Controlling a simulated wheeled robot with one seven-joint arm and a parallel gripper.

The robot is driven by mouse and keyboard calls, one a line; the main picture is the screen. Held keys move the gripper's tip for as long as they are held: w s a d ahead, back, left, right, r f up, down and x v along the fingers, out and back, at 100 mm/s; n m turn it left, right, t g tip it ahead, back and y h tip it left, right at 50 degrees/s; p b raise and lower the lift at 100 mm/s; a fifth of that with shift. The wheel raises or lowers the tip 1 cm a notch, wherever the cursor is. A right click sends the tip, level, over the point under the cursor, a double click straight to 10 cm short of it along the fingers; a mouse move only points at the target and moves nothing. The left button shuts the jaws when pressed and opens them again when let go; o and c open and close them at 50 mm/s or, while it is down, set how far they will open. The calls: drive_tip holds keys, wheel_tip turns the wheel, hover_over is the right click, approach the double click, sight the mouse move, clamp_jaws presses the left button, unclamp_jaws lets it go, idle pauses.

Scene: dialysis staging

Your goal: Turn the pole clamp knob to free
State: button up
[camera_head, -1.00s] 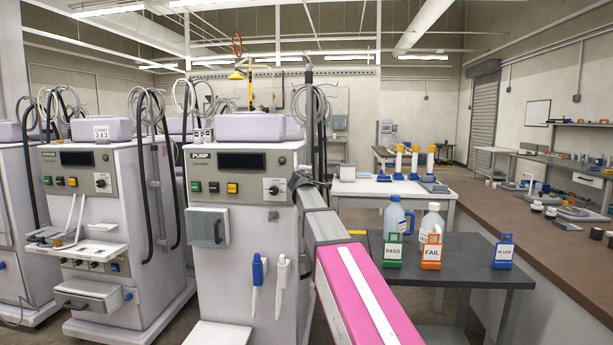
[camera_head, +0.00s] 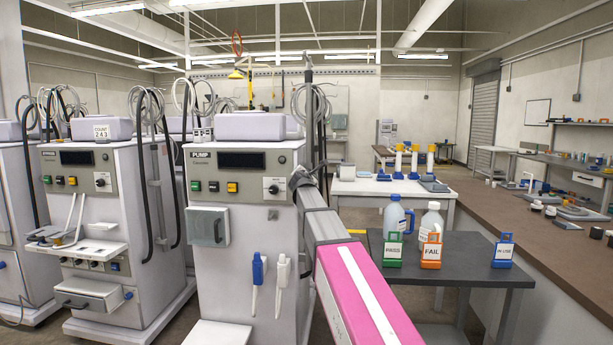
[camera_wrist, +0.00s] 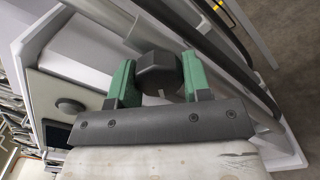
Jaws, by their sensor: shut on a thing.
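The pole clamp knob (camera_wrist: 158,72) is a dark, faceted knob in the wrist view. My gripper (camera_wrist: 157,80) has its green fingers on either side of it and is shut on it. A dark bar runs diagonally just beyond the knob, with a grey tube beside it. The knob's marking and angle cannot be read. In the head view the pole (camera_head: 309,105) rises behind the right side of the machine labelled PUMP (camera_head: 240,180). My arm reaches to that side, and there the gripper and knob are hidden.
A round knob on the machine's panel (camera_wrist: 70,105) shows left of the fingers in the wrist view. Coiled hoses hang near the pole. A dark table (camera_head: 470,268) with bottles and PASS, FAIL tags stands right of my arm. A brown counter (camera_head: 545,238) runs along the right.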

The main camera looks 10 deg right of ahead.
drive_tip(key=n, duration=0.6)
drive_tip(key=shift+s+d+f, duration=0.1)
idle(0.4)
drive_tip(key=o, duration=0.6)
drive_tip(key=shift+s, duration=0.1)
drive_tip(key=v, duration=1)
drive_tip(key=shift+s, duration=0.3)
